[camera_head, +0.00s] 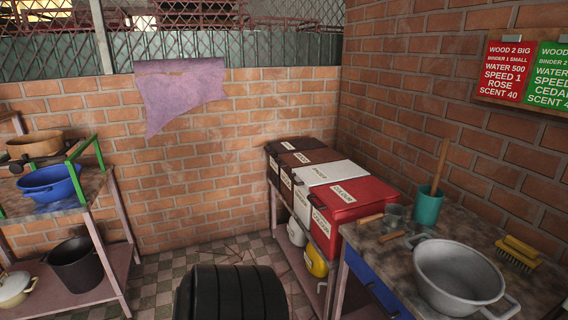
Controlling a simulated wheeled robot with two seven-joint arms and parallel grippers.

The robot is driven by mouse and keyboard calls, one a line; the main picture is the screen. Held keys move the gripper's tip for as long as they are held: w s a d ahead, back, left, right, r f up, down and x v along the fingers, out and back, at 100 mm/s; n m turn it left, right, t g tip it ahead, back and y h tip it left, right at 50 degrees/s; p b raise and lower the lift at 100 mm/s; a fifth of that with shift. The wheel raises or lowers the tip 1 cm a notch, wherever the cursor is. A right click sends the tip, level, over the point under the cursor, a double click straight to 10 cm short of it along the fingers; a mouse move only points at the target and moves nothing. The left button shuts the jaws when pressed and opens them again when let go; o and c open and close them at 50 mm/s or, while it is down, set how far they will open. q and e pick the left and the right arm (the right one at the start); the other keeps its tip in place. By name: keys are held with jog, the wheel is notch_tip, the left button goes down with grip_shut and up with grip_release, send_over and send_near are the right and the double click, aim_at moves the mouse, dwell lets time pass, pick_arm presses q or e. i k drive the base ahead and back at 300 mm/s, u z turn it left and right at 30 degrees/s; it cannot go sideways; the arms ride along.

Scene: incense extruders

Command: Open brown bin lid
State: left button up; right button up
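A row of lidded bins stands on a rack against the right brick wall. The two farthest are dark: a dark brown-black bin (290,145) at the back and a dark brown bin (315,157) in front of it. I cannot tell for certain which is the brown one. A white bin (327,172) and a red bin (350,198) stand nearer. All the lids look shut, with pale labels on top and front. The lower parts of the dark bins are partly hidden by the nearer bins. Neither of my grippers is in view.
A table (478,245) at the right holds a grey pot (458,275), a teal cup (428,206) and a yellow brush (519,252). A shelf (88,190) stands at the left with a blue basin (48,185). Checkered floor (195,257) lies between.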

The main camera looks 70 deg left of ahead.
aim_at(290, 161)
jog(key=u, duration=2.45)
jog(key=i, duration=1.4)
jog(key=z, duration=0.75)
jog(key=i, duration=0.5)
jog(key=z, duration=0.4)
